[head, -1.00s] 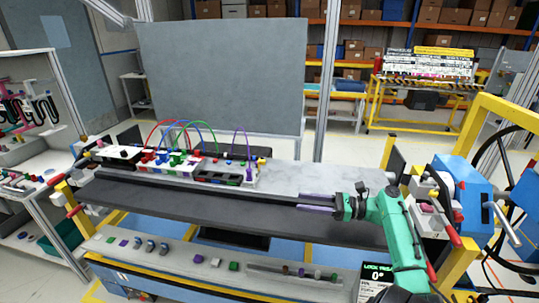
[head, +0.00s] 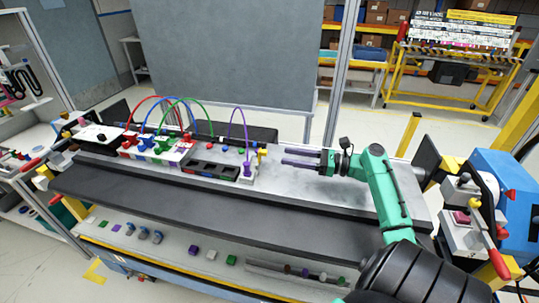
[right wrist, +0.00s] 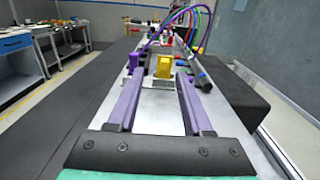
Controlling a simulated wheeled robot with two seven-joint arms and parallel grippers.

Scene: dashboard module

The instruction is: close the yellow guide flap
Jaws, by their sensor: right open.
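The yellow guide flap (head: 262,155) is a small yellow piece at the right end of the dashboard module (head: 190,157). It stands up in the right wrist view (right wrist: 163,67), lined up with the gap between my fingers. My right gripper (head: 289,158) is open and empty, its two purple fingers pointing left at the flap. The fingertips are a short gap to the right of the flap in the head view. My left gripper is not in view.
Red, blue, green and purple cables (head: 238,112) arch above the module. A purple connector (right wrist: 131,57) stands beside the flap. A dark bar (right wrist: 200,76) lies on its other side. The grey bench top (head: 300,185) under my right gripper is clear.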

